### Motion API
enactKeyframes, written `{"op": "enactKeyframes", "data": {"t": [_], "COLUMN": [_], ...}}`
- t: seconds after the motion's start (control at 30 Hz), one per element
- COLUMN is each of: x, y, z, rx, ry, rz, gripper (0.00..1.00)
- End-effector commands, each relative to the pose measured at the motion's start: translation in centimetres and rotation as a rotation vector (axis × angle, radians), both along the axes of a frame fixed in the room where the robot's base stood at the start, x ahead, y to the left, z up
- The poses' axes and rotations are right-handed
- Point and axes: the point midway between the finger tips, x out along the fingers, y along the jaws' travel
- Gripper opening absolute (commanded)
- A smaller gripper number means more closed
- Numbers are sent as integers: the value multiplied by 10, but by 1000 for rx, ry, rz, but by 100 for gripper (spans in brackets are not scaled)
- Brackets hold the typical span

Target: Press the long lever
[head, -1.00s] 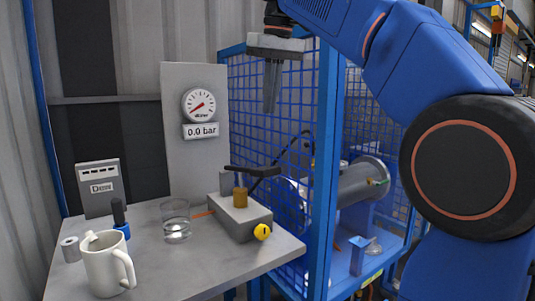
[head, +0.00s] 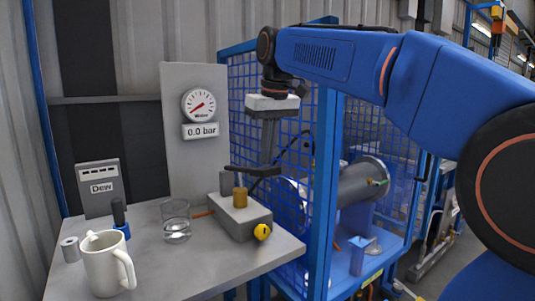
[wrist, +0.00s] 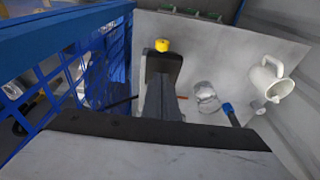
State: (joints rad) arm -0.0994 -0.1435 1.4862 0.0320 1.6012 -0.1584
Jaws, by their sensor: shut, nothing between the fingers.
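The black long lever (head: 241,169) lies about level across the top of a grey pump block (head: 233,221) with a brass cylinder (head: 240,197) and a yellow knob (head: 262,232). My gripper (head: 266,162) points down with its fingers together and empty. Its tips overlap the right part of the lever in the head view; I cannot tell whether they touch it. In the wrist view the shut fingers (wrist: 162,92) cover part of the dark block, and the yellow knob (wrist: 162,45) shows beyond them.
A gauge (head: 198,104) above a display reads 0.0 bar. A glass (head: 175,222), a white mug (head: 107,264) and a blue-black item (head: 120,218) stand left on the table (head: 205,270). A blue mesh fence (head: 295,215) stands close on the right.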

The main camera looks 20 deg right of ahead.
Motion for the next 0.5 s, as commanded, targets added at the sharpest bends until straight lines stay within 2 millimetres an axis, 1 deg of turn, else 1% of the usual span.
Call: {"op": "enactKeyframes", "data": {"t": [0.5], "x": [-2], "y": [-1], "z": [-6], "rx": [3], "ry": [-11], "rz": [0], "gripper": [0]}}
